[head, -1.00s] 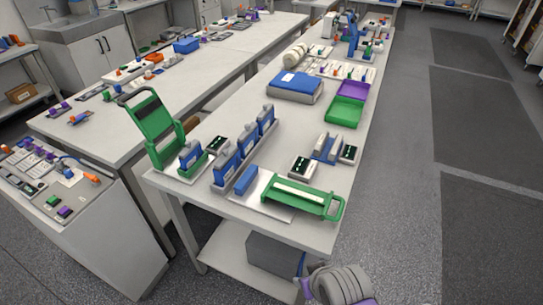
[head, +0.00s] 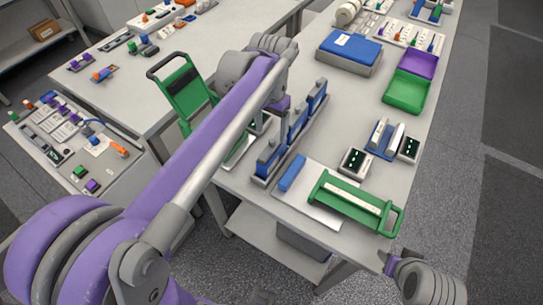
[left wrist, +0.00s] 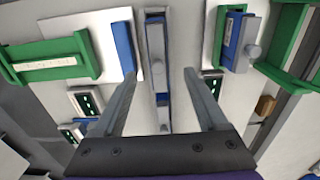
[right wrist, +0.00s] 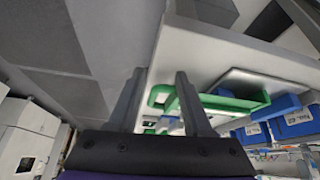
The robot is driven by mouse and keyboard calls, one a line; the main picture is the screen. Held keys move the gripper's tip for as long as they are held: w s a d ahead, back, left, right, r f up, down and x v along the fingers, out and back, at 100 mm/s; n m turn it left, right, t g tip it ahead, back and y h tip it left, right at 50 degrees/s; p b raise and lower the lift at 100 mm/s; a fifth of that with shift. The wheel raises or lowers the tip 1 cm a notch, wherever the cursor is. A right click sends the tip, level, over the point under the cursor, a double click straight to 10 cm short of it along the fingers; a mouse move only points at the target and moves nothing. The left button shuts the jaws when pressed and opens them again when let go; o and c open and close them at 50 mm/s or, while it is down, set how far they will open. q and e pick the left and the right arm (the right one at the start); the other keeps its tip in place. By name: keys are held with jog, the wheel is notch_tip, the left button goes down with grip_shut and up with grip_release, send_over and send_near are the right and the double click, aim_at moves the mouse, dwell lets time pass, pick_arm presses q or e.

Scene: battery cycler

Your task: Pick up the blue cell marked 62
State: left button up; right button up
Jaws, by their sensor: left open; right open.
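Several blue cells (head: 297,121) stand in a grey rack on the table. No number 62 is legible on them in any view. Another blue block (head: 292,173) lies on a white plate, beside a green handled frame (head: 350,203). My left gripper (left wrist: 158,78) is open and empty, pointing down above the rack, with a blue cell (left wrist: 156,45) between its fingers in the picture but not visibly touched. In the head view my left arm hides part of the rack's surroundings. My right gripper (right wrist: 160,75) is open and empty, low beside the table's front right edge. Labelled blue cells (right wrist: 300,121) show in its view.
Small black-faced modules (head: 354,162) and a blue-and-white fixture (head: 384,137) sit right of the rack. Behind are a blue-topped box (head: 349,48), a green bin (head: 407,91) and a purple bin (head: 417,63). A green stand (head: 184,85) rises left of the rack.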

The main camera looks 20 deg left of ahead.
aim_at(272, 154)
pick_arm(q)
jog(key=shift+w+f, duration=0.3)
jog(key=shift+w, duration=0.05)
jog(key=f, duration=1)
jog(key=shift+s+d, duration=0.15)
jog(key=shift+s, duration=0.2)
jog(key=shift+c, duration=0.2)
grip_shut()
dwell(0.5)
